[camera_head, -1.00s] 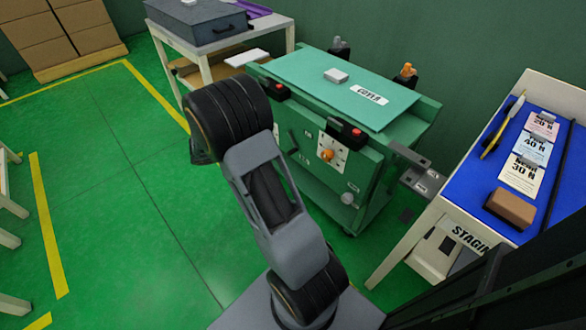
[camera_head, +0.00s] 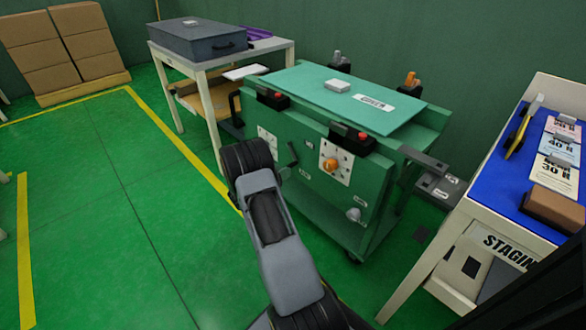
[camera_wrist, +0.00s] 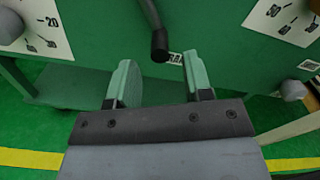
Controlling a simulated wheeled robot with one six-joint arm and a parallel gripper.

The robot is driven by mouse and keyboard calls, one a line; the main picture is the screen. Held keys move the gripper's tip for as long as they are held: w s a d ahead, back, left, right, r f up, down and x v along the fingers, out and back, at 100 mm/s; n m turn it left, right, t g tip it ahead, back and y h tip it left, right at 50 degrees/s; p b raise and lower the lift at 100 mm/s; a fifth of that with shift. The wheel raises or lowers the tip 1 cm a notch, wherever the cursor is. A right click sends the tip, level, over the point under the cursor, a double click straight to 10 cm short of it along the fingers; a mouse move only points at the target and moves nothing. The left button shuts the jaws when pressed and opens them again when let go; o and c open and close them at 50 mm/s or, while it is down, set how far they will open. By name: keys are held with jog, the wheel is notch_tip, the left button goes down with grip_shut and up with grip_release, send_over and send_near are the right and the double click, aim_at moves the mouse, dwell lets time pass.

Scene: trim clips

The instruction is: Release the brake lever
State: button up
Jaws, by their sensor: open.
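A dark lever (camera_head: 292,155) sticks out from the front of the green machine (camera_head: 315,200), between two white dial plates; I take it to be the brake lever. In the wrist view the lever (camera_wrist: 152,28) hangs down from the top edge, and its round dark end (camera_wrist: 160,45) lies just ahead of the gap between my fingertips. My gripper (camera_wrist: 158,82) has two pale green fingers, spread apart with nothing between them. Whether the lever end reaches in between the fingers, I cannot tell. My arm hides the gripper in the head view.
A grey knob (camera_wrist: 293,90) stands out at the right in the wrist view. A blue-topped staging table (camera_head: 500,180) is to the right. A grey case (camera_head: 197,40) is on the back table. Green floor at left is clear.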

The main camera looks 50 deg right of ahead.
aim_at(295, 163)
jog(key=shift+s+d+b, duration=0.2)
jog(key=shift+d+b, duration=0.5)
jog(key=shift+d, duration=2.15)
grip_shut()
jog(key=shift+d, duration=0.1)
